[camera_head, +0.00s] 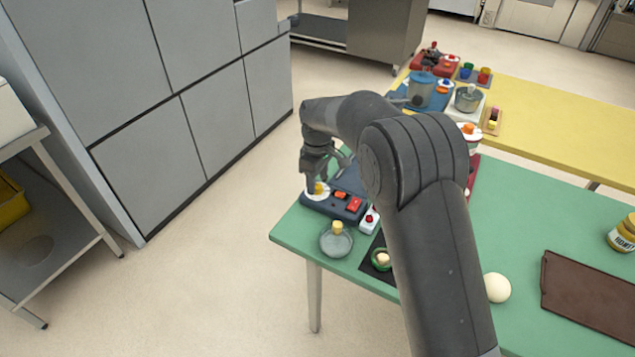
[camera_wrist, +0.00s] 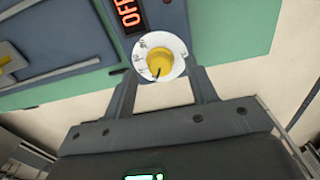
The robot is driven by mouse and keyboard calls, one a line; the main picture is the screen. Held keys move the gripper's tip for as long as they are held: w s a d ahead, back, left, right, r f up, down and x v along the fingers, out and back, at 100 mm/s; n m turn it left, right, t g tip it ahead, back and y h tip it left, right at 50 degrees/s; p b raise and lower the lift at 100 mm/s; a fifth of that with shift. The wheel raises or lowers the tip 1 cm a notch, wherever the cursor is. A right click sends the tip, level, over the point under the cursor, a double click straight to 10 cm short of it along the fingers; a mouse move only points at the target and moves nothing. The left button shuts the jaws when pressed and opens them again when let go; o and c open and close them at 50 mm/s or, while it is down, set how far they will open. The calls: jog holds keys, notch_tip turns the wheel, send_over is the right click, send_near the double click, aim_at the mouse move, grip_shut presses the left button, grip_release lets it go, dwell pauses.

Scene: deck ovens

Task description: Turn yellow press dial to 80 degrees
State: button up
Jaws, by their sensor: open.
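The yellow dial (camera_wrist: 160,65) sits at the centre of a white round scale plate with small dark marks, on the dark blue press (camera_head: 337,205). A dark pointer line shows on the dial, toward its lower left in the wrist view; the scale numbers are too small to read. In the head view the yellow dial (camera_head: 319,188) is partly hidden beneath my gripper (camera_head: 318,180). My gripper is open, pointing down over the dial. In the wrist view its two fingers (camera_wrist: 166,80) stand on either side of the scale plate, with nothing held.
On the press are an orange part (camera_head: 340,195) and a red part (camera_head: 354,204). A glass flask (camera_head: 336,240) stands close by on the green table (camera_head: 530,210). Floor lies beyond the table's left edge.

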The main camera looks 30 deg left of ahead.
jog(key=shift+f, duration=0.8)
jog(key=shift+c, duration=0.3)
jog(key=c, duration=0.9)
